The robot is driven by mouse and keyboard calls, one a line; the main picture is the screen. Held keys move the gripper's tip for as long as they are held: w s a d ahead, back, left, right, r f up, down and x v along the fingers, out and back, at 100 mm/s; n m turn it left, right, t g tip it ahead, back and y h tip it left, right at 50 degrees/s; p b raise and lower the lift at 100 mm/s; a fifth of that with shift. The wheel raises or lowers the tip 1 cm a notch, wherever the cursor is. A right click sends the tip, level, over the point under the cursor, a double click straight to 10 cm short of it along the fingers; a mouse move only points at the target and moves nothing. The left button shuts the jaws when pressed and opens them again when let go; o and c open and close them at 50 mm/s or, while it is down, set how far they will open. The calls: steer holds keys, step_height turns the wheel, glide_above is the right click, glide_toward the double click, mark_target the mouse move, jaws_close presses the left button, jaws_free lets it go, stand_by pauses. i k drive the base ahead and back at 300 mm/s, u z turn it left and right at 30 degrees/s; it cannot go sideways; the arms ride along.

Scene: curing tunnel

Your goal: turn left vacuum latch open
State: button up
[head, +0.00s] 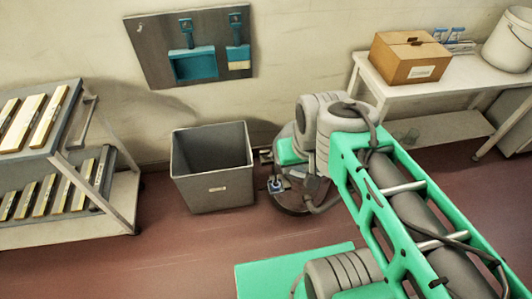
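My green and grey arm reaches across the right half of the head view and bends down at its grey far joints. Below those joints, a low, round, dark body (297,203) stands on the floor, apparently the vacuum, largely covered by my arm. A small blue and metal part (276,184) shows at its left side, beside the bin. It may be the left latch, but it is too small to tell how it is turned. My gripper's fingers cannot be made out among the parts there, and any contact is unclear.
A grey open bin (213,193) stands close on the left. A rack with several bars (75,150) is at far left. A bench (430,88) on the right holds a cardboard box (408,62) and a white bucket (508,45). A tool board (160,75) hangs on the wall.

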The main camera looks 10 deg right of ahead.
mark_target(266, 154)
steer(key=k, duration=0.6)
steer(key=z, duration=0.4)
steer(key=i, duration=1.6)
steer(key=u, duration=0.75)
